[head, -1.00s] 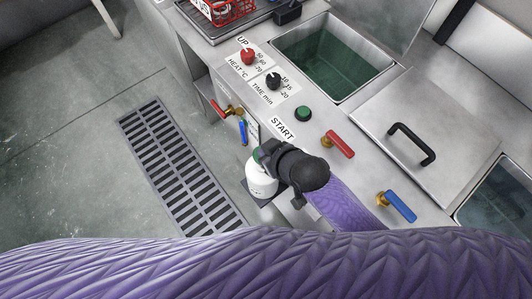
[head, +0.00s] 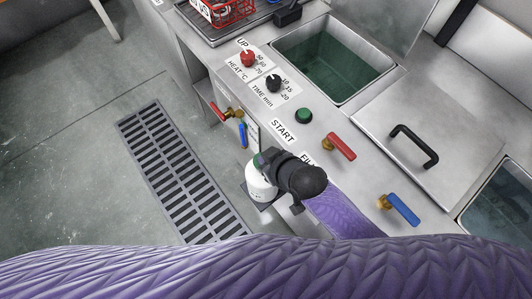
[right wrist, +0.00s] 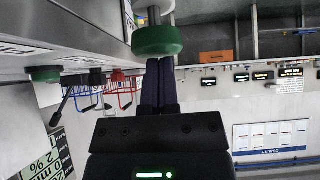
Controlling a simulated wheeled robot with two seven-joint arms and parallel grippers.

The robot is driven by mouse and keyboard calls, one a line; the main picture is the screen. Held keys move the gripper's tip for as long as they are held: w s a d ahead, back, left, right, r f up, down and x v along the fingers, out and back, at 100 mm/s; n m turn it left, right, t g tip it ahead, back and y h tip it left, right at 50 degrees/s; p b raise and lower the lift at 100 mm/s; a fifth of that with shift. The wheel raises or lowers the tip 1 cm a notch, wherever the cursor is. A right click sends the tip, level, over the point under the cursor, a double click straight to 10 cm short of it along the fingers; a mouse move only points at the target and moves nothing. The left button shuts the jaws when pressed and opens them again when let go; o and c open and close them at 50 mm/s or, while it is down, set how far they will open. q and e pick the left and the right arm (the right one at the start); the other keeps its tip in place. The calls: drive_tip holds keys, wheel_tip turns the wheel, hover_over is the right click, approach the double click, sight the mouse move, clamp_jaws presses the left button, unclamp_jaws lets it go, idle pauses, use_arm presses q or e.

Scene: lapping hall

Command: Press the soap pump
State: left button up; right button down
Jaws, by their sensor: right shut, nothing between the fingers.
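The soap pump is a white bottle (head: 260,184) with a green top (head: 257,160), on a small dark bracket at the front side of the steel bench. My right gripper (head: 263,159) is at the bottle's top and partly hides it in the head view. In the right wrist view, my right gripper's two dark fingers (right wrist: 159,65) are shut together and empty. The round green pump head (right wrist: 158,40) is right at their tips there; I cannot tell whether they touch it. My left gripper is not in view.
The bench carries a green button (head: 303,116), a red lever (head: 341,146), a blue lever (head: 403,208), a red knob (head: 248,58) and a black knob (head: 273,81). A floor grate (head: 175,165) lies at left.

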wheel_tip(320, 180, up, 6)
drive_tip(key=p, duration=0.6)
drive_tip(key=shift+f, duration=0.25)
drive_tip(key=p+v, duration=0.2)
drive_tip(key=v, duration=0.7)
drive_tip(key=shift+s+d+f+p, duration=0.25)
drive_tip(key=shift+s+f+p, duration=0.05)
drive_tip(key=shift+f+p, duration=0.1)
